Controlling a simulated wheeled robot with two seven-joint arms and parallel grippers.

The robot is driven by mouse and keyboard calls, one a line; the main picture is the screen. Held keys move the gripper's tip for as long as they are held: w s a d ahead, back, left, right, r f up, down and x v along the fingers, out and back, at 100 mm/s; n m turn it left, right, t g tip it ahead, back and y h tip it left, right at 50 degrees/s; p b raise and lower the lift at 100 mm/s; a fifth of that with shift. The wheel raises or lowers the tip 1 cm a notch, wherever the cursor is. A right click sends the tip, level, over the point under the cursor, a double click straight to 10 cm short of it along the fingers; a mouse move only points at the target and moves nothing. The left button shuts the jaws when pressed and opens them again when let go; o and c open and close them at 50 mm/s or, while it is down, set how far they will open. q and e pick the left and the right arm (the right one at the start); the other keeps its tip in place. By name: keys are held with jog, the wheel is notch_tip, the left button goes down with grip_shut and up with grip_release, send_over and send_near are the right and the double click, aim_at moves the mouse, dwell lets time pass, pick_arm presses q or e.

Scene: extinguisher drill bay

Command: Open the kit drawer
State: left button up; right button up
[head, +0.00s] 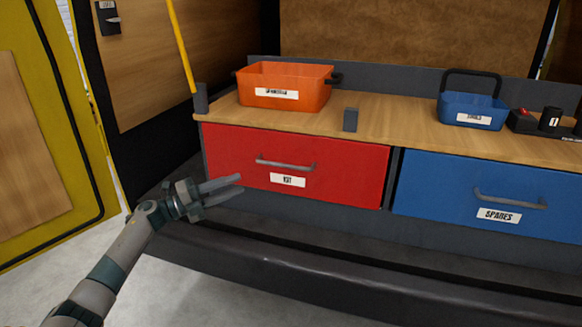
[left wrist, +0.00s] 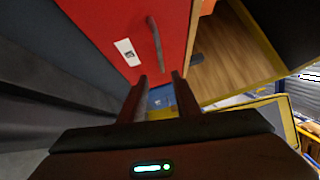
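The kit drawer has a red front (head: 335,165) with a grey bar handle (head: 285,164) and a white label (head: 288,180). It sits shut in the bench. The left wrist view also shows the red front (left wrist: 105,25), tilted, with the handle (left wrist: 155,45) beyond the fingertips. My left gripper (head: 238,186) is in front of the drawer's lower left part, left of and below the handle. Its two fingers (left wrist: 160,82) are apart with nothing between them. It is not touching the handle. My right gripper is not in view.
A blue drawer (head: 440,185) labelled SPARES is at the right, shut. On the wooden top (head: 390,130) stand an orange bin (head: 310,95), a small grey block (head: 350,120) and a blue basket (head: 490,108). A dark ledge (head: 300,275) runs below the drawers.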

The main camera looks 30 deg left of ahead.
aim_at(285, 166)
pick_arm(q)
jog(key=shift+s, duration=0.1)
jog(key=shift+w+d, duration=0.1)
jog(key=shift+w, duration=0.1)
jog(key=p+x, duration=0.1)
jog(key=x, duration=1.6)
grip_shut()
